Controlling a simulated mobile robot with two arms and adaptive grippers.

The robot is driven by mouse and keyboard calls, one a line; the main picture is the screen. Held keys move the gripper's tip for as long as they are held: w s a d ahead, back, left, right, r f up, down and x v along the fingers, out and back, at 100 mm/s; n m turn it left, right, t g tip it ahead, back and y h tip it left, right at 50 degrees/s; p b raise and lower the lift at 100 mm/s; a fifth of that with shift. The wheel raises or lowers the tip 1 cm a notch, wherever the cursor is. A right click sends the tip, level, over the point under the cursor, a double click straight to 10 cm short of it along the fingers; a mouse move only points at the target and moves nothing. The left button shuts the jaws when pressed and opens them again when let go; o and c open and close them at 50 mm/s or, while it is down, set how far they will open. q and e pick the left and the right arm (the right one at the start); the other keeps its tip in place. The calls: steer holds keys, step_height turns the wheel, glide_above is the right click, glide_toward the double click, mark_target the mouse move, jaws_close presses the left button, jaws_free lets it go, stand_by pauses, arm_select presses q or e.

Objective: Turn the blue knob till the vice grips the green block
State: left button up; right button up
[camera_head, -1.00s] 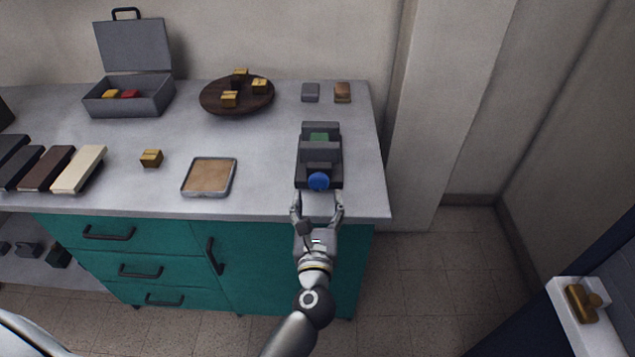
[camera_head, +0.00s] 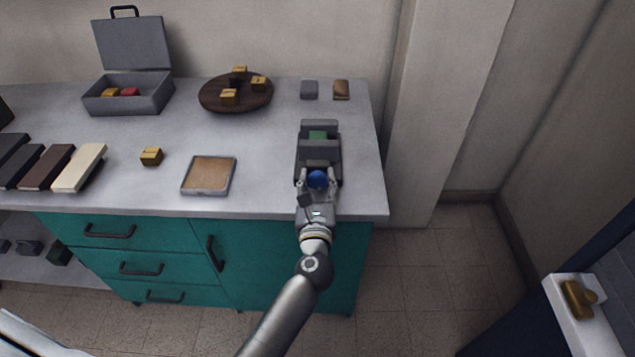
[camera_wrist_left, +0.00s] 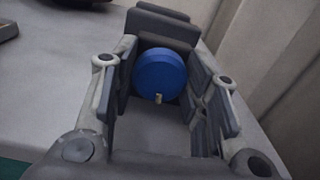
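The grey vice (camera_head: 304,150) stands near the right front edge of the counter. The green block (camera_head: 318,135) sits between its jaws; whether the jaws touch it I cannot tell. The blue knob (camera_head: 318,179) is on the vice's near end, and its round face with a small pale mark shows in the left wrist view (camera_wrist_left: 160,72). My left gripper (camera_head: 318,183) is at the knob, a finger on each side. In the left wrist view, its fingers (camera_wrist_left: 165,95) are spread, with the knob between their tips and space beside it. My right gripper is not in view.
A framed tan tray (camera_head: 209,175) and a small yellow block (camera_head: 151,156) lie left of the vice. A round dark board (camera_head: 236,105) with yellow blocks and an open grey case (camera_head: 128,95) stand behind. Two small blocks lie beyond the vice. The counter around the vice is clear.

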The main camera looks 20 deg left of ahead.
arm_select(q)
steer(key=c, duration=0.3)
steer(key=shift+r+m+p, duration=0.1)
steer(key=shift+m+p, duration=0.8)
steer(key=shift+m, duration=0.3)
steer(key=shift+m+p, duration=1.05)
steer(key=shift+m, duration=0.95)
steer(key=o, duration=1)
